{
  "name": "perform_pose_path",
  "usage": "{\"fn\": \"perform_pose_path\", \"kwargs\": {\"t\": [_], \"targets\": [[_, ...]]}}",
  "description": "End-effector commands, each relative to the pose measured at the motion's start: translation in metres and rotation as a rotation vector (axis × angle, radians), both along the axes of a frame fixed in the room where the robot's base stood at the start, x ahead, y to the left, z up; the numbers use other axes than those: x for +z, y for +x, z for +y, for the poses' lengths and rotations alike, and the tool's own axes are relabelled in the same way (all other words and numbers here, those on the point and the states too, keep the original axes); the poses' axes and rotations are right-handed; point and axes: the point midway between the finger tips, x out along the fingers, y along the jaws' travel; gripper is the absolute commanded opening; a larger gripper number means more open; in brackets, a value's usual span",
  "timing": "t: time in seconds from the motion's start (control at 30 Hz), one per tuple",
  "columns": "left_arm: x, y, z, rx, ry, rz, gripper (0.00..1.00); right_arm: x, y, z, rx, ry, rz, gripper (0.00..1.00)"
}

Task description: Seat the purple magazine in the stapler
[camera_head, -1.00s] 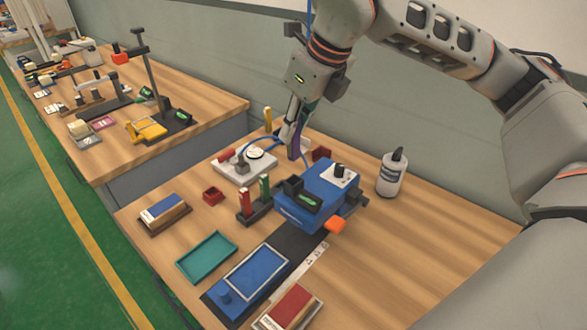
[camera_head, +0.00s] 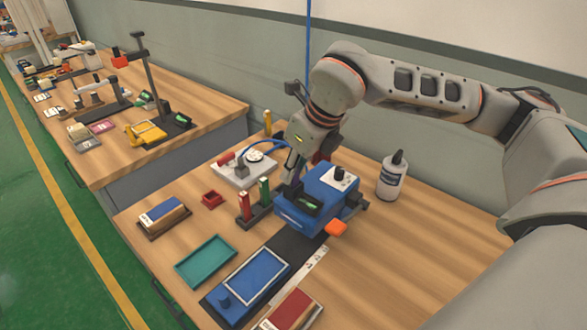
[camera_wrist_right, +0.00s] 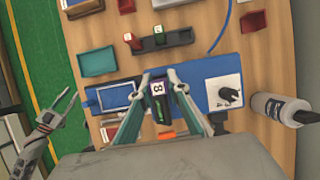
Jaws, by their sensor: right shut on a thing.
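The blue stapler (camera_head: 330,190) stands on the wooden bench with a dark slot piece (camera_head: 305,203) holding something green at its front left. My right gripper (camera_head: 292,178) is low at the slot's back end, shut on the purple magazine. In the right wrist view the magazine (camera_wrist_right: 157,88) shows a white label with an 8 between the fingertips, over or at the dark slot. I cannot tell whether it is inside the slot; fingers hide most of it. My left gripper (camera_wrist_right: 65,103) shows small at the left of the right wrist view, apart from the stapler.
A black rack (camera_head: 255,213) with a red and a green magazine stands left of the stapler. A white bottle (camera_head: 391,178) is to its right. A teal tray (camera_head: 205,262) and blue plate (camera_head: 250,280) lie in front.

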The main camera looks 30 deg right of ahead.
Motion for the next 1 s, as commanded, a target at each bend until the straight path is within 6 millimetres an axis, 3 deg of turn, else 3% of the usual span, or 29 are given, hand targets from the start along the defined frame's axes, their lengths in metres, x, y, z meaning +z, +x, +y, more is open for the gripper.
{"fn": "perform_pose_path", "kwargs": {"t": [0.17,0.2,0.23,0.67,0.77,1.0], "targets": [[-0.005,-0.001,0.000,0.000,-0.001,0.002,0.29,-0.005,0.000,0.000,0.000,0.000,0.001,0.00],[-0.004,-0.001,0.000,-0.001,0.000,0.002,0.29,-0.004,0.000,0.000,0.000,0.000,0.001,0.26],[-0.003,-0.001,0.000,-0.001,0.000,0.002,0.29,-0.003,0.000,0.000,0.000,0.000,0.001,0.33],[0.002,0.000,0.000,0.000,0.000,-0.001,0.29,0.002,0.000,0.000,0.000,0.000,0.000,0.33],[0.001,0.001,0.000,0.000,-0.001,-0.002,0.29,0.012,-0.004,-0.002,-0.001,0.000,-0.002,0.33],[0.002,0.001,0.000,0.000,-0.001,-0.002,0.29,0.058,-0.021,-0.008,-0.001,0.000,-0.005,0.33]]}}
